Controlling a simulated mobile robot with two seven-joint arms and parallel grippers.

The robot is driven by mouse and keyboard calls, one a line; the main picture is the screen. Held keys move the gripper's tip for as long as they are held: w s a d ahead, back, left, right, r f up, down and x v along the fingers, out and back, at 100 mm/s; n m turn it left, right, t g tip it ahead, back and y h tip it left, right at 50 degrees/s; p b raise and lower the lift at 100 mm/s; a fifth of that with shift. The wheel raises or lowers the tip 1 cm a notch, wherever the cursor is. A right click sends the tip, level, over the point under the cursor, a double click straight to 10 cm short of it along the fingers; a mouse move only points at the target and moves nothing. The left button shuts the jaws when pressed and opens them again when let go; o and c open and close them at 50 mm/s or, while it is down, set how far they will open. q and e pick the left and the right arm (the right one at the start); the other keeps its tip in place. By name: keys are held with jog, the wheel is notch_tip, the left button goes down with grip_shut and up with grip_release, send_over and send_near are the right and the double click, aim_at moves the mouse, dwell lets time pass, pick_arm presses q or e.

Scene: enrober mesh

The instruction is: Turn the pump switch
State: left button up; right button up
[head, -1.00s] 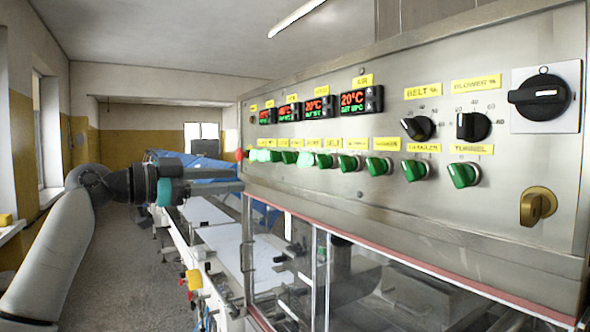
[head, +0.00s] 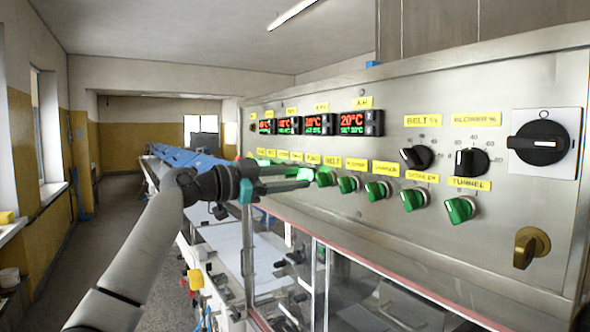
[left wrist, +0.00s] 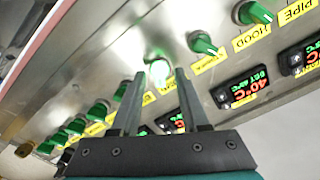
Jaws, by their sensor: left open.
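The control panel (head: 450,235) carries a row of green rotary switches under yellow labels. The label reading PUMP (head: 313,158) is beside the one reading BELT (head: 333,161). The pump switch below it is mostly covered by my left gripper (head: 309,178) in the head view, with a bright green glow there. My left gripper is open and empty, its fingers pointing at the panel. In the left wrist view a brightly lit knob (left wrist: 158,70) shows between the open fingertips; its label is not readable. I cannot tell whether the fingers touch it. My right gripper is not in view.
Other green switches (head: 376,191) stand close on both sides. Red displays (head: 354,123) sit above the row. A glass-sided conveyor (head: 320,270) runs below the panel.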

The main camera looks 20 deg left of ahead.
pick_arm(q)
jog(key=shift+w+d, duration=0.3)
jog(key=shift+w, duration=0.05)
grip_shut()
dwell(0.3)
